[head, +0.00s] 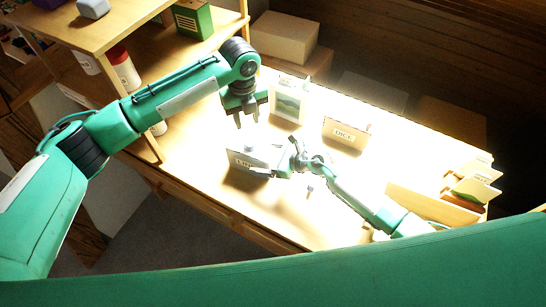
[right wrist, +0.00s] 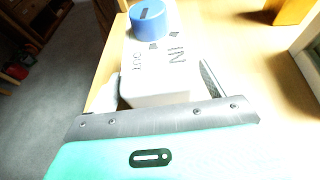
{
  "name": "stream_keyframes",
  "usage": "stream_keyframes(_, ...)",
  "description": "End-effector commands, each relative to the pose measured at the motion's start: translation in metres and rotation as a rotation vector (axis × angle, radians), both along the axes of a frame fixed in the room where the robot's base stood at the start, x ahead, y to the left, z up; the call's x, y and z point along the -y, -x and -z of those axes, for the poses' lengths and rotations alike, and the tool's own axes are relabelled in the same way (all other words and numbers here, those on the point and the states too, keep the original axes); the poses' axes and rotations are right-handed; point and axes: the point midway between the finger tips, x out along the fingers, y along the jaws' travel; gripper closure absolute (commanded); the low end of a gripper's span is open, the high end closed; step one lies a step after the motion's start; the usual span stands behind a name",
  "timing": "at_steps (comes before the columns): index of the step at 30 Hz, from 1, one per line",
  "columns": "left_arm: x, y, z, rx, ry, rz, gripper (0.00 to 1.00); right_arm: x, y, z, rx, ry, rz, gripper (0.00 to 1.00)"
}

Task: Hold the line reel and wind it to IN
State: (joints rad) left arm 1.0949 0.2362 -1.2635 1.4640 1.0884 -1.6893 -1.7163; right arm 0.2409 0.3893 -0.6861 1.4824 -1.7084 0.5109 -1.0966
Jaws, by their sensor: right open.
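The line reel (head: 243,160) is a box with a label reading "LIN", partly hidden, near the table's front edge in the head view. In the right wrist view the reel (right wrist: 158,72) is a pale block marked "IN" and what looks like "OUT", with a blue knob (right wrist: 152,20) on its far part. My right gripper (head: 272,170) is open at the reel's right side. In its wrist view one finger shows on each side of the block's near end; contact cannot be told. My left gripper (head: 250,115) is open and empty, above and behind the reel.
A box labelled "DICE" (head: 346,133) and a framed picture (head: 288,103) stand behind the reel. A wooden tray with cards (head: 435,205) is at the right. A wooden shelf (head: 95,32) rises at the left. The brightly lit table middle is mostly clear.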

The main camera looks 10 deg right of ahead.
Motion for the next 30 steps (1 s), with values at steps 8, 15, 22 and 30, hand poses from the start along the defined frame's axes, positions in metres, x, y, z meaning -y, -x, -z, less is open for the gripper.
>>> stream_keyframes(8,0.0,0.0,0.0,0.0,0.0,0.0,0.64,-0.0009,-0.0009,0.0005,0.001,0.0,0.0,0.13)
stream_keyframes(15,0.0,0.0,0.0,0.0,0.0,0.0,0.64,-0.0008,-0.0008,0.0004,0.001,0.0,0.0,0.56)
stream_keyframes(22,0.0,0.0,0.0,0.0,0.0,0.0,0.64,-0.0006,-0.0008,0.0004,0.001,0.001,0.001,0.67)
stream_keyframes(30,0.0,0.0,0.0,0.0,0.0,0.0,0.64,-0.0006,-0.0008,0.0003,0.001,0.001,0.001,0.67)
